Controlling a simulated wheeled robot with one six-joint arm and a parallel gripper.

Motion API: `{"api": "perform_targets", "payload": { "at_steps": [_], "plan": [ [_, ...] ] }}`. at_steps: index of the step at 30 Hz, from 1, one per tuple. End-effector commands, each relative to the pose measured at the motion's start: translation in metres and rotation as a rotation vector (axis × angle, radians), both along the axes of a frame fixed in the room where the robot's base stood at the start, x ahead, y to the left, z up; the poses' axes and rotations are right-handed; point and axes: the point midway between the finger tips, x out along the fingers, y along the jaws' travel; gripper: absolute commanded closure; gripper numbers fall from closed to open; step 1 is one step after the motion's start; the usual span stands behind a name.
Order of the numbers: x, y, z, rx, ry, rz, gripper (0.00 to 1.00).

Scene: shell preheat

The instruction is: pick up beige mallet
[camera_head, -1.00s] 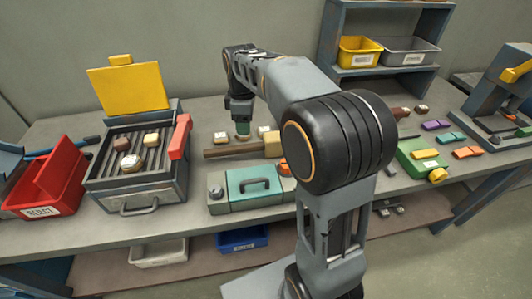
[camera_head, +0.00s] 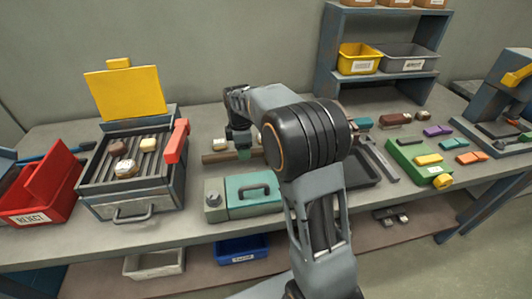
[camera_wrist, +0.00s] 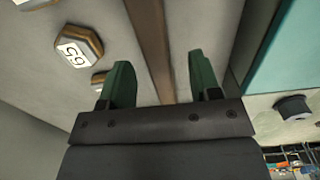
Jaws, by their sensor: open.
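The mallet's brown wooden handle (camera_head: 217,158) lies flat on the workbench, left to right, behind the teal box. The mallet's beige head is hidden behind my arm in the head view. My gripper (camera_head: 243,153) is at the handle, pointing down. In the wrist view my gripper (camera_wrist: 161,80) is open, with its green fingers on either side of the brown handle (camera_wrist: 151,35). The handle runs between the fingers, and I cannot tell whether either touches it.
The teal box (camera_head: 263,203) with a handle stands close in front of the mallet. A hexagonal piece marked 65 (camera_wrist: 80,48) lies beside the handle. A grill-like tray (camera_head: 105,182) with a yellow lid and a red bin (camera_head: 70,180) stand to the left.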

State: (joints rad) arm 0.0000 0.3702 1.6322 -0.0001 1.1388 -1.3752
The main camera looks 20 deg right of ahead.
Motion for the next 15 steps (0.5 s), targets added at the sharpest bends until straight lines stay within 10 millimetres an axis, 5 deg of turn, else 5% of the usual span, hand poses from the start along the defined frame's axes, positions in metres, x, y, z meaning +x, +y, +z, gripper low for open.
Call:
{"api": "perform_targets", "payload": {
  "at_steps": [7,15],
  "plan": [
    [0.002,-0.002,-0.035,0.000,0.003,0.000,0.43],
    [0.002,-0.002,-0.047,0.000,0.000,-0.001,0.43]
  ]
}}
